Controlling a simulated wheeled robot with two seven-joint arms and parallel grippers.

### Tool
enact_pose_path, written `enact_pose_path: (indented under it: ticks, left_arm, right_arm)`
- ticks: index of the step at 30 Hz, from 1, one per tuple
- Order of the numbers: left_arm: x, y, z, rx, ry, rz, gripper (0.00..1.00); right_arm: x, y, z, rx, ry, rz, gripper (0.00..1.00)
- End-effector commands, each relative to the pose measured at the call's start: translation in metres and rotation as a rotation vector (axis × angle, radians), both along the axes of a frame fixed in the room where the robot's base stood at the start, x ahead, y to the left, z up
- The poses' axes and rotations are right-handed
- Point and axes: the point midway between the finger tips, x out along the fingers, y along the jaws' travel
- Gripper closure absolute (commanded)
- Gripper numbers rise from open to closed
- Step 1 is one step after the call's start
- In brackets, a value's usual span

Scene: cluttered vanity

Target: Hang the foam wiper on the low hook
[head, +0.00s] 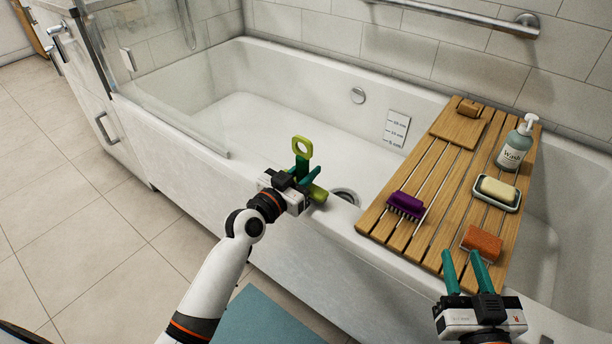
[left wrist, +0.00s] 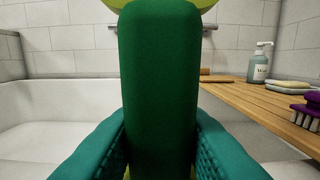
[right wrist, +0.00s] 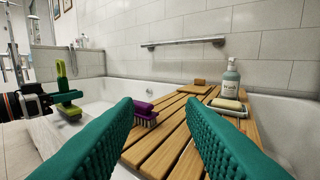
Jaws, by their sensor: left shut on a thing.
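My left gripper (head: 298,180) is shut on the handle and holds the wiper roughly upright by the tub's front rim. The handle fills the middle of the left wrist view and hides what lies behind it. The wiper also shows at the left of the right wrist view (right wrist: 64,92). My right gripper (head: 465,262) is open and empty by the board's front end. I cannot clearly identify the low hook.
A wooden bath board (head: 412,188) spans the tub, carrying a purple brush (head: 406,205), orange sponge (head: 483,243), soap dish (head: 496,194) and pump bottle (head: 515,145). A glass screen (head: 165,85) stands at left. Metal fittings (head: 58,30) show at upper left. The tub's left interior is clear.

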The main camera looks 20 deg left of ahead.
Motion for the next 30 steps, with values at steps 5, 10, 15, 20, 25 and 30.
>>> enact_pose_path:
  ticks: [5, 10, 15, 20, 25, 30]
  left_arm:
    - [-0.001, 0.000, -0.004, 0.000, -0.001, 0.000, 0.97]
    - [-0.001, 0.000, -0.004, 0.000, -0.001, 0.000, 0.97]
    - [-0.001, 0.000, -0.005, 0.000, -0.001, 0.000, 0.97]
    - [-0.001, 0.000, -0.007, -0.001, -0.002, 0.000, 0.97]
    - [-0.001, 0.000, -0.007, 0.000, -0.001, 0.000, 0.60]
    - [-0.001, 0.000, -0.007, 0.000, -0.001, 0.000, 0.51]
  right_arm:
    - [0.000, 0.003, 0.015, 0.025, -0.095, 0.005, 0.64]
    - [0.000, 0.003, 0.017, 0.028, -0.104, 0.006, 0.64]
    - [0.000, 0.003, 0.017, 0.029, -0.112, 0.007, 0.64]
    - [-0.002, 0.003, 0.023, 0.038, -0.145, 0.009, 0.64]
    - [-0.002, 0.003, 0.026, 0.042, -0.163, 0.009, 0.64]
    - [-0.002, 0.004, 0.026, 0.043, -0.161, 0.009, 0.64]
